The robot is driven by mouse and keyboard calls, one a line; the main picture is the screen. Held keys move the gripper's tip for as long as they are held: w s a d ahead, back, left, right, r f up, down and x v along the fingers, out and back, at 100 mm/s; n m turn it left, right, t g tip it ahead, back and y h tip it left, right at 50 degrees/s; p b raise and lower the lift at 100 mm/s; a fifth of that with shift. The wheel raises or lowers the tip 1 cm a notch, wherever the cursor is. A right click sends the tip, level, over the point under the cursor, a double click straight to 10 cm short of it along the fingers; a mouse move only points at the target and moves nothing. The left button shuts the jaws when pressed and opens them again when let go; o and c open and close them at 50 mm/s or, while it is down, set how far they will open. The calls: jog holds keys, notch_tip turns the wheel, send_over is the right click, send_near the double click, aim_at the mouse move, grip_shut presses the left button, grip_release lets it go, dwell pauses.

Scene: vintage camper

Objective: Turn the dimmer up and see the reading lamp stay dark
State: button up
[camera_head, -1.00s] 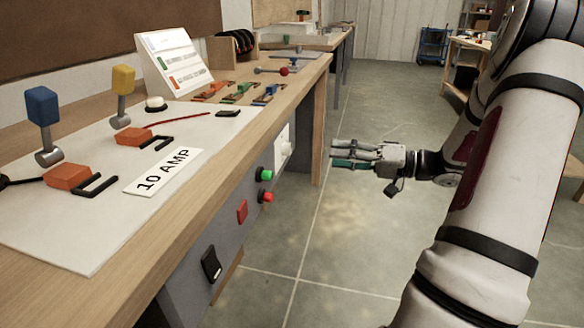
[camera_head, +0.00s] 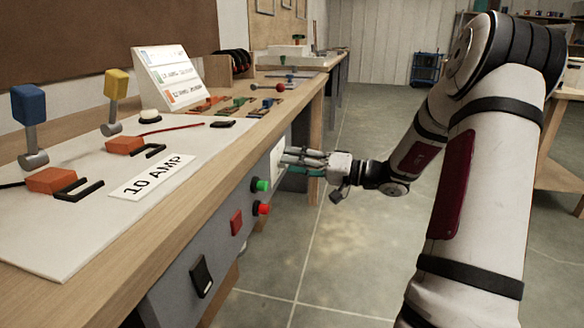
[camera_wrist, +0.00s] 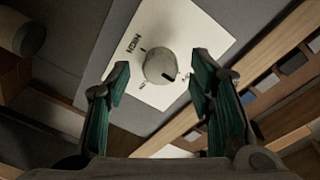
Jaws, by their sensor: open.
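The dimmer is a round pale knob (camera_wrist: 160,66) with a dark pointer mark, on a white plate (camera_wrist: 203,32) with small lettering and tick marks. The plate also shows on the bench's grey front panel in the head view (camera_head: 276,160), where my gripper hides the knob. My gripper (camera_head: 288,163) is open and empty, its fingers directed at the plate. In the wrist view the knob lies between the two green-padded fingers, beyond their tips; I see no clear contact. I cannot identify a reading lamp in either view.
Levers and a "10 AMP" card (camera_head: 152,177) are on the bench. The floor (camera_head: 340,250) is clear.

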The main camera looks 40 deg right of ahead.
jog(key=shift+w+a, duration=0.3)
jog(key=shift+w, duration=0.1)
grip_shut()
jog(key=c, duration=1.2)
grip_release()
